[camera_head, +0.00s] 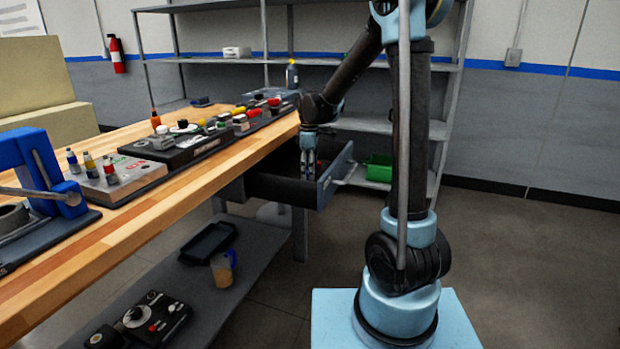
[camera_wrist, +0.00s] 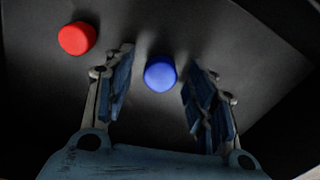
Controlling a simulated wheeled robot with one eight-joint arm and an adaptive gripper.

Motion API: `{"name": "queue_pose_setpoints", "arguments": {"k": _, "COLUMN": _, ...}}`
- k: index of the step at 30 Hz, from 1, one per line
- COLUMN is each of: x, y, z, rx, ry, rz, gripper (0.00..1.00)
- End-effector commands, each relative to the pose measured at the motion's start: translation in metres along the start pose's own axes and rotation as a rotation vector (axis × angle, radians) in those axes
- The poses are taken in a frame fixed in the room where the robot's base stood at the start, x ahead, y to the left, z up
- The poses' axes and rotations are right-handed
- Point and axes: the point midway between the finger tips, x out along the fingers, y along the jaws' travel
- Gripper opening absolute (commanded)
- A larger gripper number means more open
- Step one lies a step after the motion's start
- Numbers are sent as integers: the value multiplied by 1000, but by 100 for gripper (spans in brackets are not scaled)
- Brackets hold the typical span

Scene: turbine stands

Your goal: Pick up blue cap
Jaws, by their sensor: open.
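The blue cap (camera_wrist: 160,74) is a small round cap on the dark floor of the drawer, seen in the wrist view. My gripper (camera_wrist: 160,85) is open, with one finger to the left of the blue cap and one to the right. Nothing is held. I cannot tell how far above the cap the fingertips are. In the head view my gripper (camera_head: 308,168) points down into the open drawer (camera_head: 325,185) under the workbench. The cap is hidden by the drawer walls in that view.
A red cap (camera_wrist: 77,38) lies left of the blue cap, outside my left finger. The wooden workbench (camera_head: 130,230) with several devices runs beside the drawer. Metal shelves (camera_head: 390,125) with a green bin (camera_head: 378,167) stand behind. The drawer's walls surround my gripper.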

Motion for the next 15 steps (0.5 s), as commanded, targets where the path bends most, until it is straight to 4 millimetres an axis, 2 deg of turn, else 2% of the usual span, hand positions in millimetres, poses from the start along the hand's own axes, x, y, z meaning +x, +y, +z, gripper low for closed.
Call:
{"name": "queue_pose_setpoints", "arguments": {"k": 9, "x": 5, "y": 0, "z": 0, "rx": 0, "ry": 0, "rz": 0, "gripper": 51}}
{"name": "queue_pose_setpoints", "arguments": {"k": 10, "x": 5, "y": 0, "z": 0, "rx": 0, "ry": 0, "rz": 0, "gripper": 49}}
{"name": "queue_pose_setpoints", "arguments": {"k": 15, "x": 5, "y": 0, "z": 0, "rx": 0, "ry": 0, "rz": 0, "gripper": 15}}
